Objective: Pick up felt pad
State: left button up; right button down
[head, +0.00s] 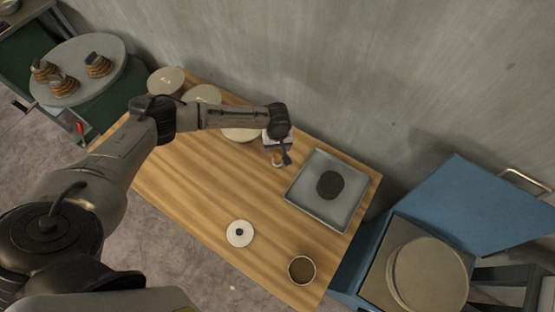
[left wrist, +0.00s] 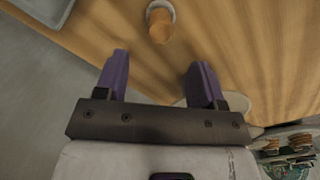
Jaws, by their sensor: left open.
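My left gripper (head: 284,158) is open above the wooden table, just left of the grey tray. In the left wrist view its two purple fingers (left wrist: 158,60) stand apart with nothing between them. A small piece with a tan knob and a pale round base (left wrist: 160,24) lies beyond the fingertips; in the head view it shows partly (head: 277,163) beside the gripper. A dark round flat piece (head: 330,185) lies in the tray. A white disc with a dark centre (head: 240,233) lies nearer the front. I cannot tell for sure which is the felt pad. My right gripper is not in view.
The grey tray (head: 350,218) fills the table's right end. A brown-filled cup (head: 302,269) stands at the front corner. Pale round pieces (head: 166,80) line the back edge. A blue box with a round plate (head: 428,274) stands at right. The middle of the wooden table (head: 195,180) is clear.

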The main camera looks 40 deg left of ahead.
aim_at(277, 156)
pick_arm(q)
jog(key=shift+f, duration=2)
jog(key=shift+s+d+f+b, duration=0.1)
jog(key=shift+f+b, duration=0.1)
jog(key=shift+f, duration=1.1)
jog(key=shift+s+f+b, duration=0.1)
jog(key=shift+f+b, duration=0.1)
jog(key=shift+f, duration=1.05)
jog(key=c, duration=1)
